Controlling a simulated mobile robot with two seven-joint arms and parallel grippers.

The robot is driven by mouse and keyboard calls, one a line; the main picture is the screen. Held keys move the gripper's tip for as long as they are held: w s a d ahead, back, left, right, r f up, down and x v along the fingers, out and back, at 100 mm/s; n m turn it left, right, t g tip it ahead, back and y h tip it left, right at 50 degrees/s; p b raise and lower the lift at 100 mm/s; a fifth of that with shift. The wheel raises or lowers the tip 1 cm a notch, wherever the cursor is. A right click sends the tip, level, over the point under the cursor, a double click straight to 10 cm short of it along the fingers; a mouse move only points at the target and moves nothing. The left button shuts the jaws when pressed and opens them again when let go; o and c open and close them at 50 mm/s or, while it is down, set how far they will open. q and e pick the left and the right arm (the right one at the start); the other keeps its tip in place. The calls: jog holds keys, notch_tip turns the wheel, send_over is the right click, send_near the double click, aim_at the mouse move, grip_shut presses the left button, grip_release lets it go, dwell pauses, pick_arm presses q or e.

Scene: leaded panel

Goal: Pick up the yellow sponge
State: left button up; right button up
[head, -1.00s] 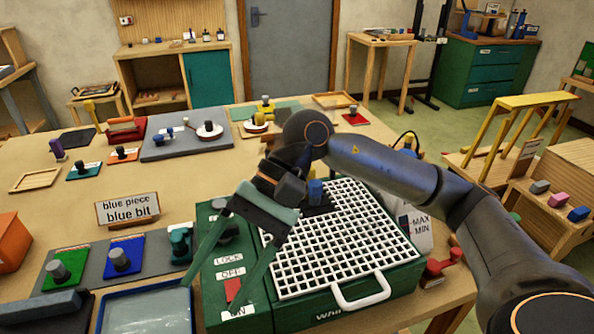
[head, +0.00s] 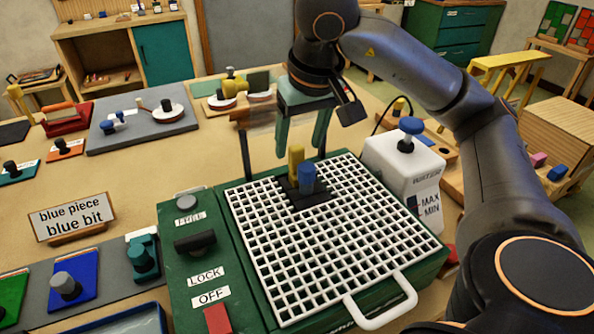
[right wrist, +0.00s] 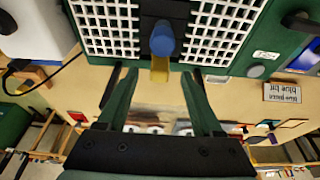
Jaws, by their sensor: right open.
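The yellow sponge (head: 296,157) is a small upright yellow block on the black plate at the back of the white grid, just behind a blue knobbed post (head: 307,178). In the right wrist view the sponge (right wrist: 160,72) is partly hidden by the blue post top (right wrist: 162,40). My right gripper (head: 300,150) points down at the back edge of the grid, open and empty. In the right wrist view its fingertips (right wrist: 158,73) stand apart on either side of the sponge's line; I cannot tell whether they reach around it. My left gripper is not in view.
The green grinder box (head: 200,245) carries the white grid (head: 340,240) with a front handle. A white water tank (head: 402,165) with a blue knob stands close on the right. A sign (head: 72,215) stands left. Bare tabletop lies behind the box.

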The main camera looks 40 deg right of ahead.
aim_at(296, 160)
jog(key=shift+x, duration=3.05)
jog(key=shift+d, duration=0.1)
jog(key=shift+c, duration=0.4)
grip_shut()
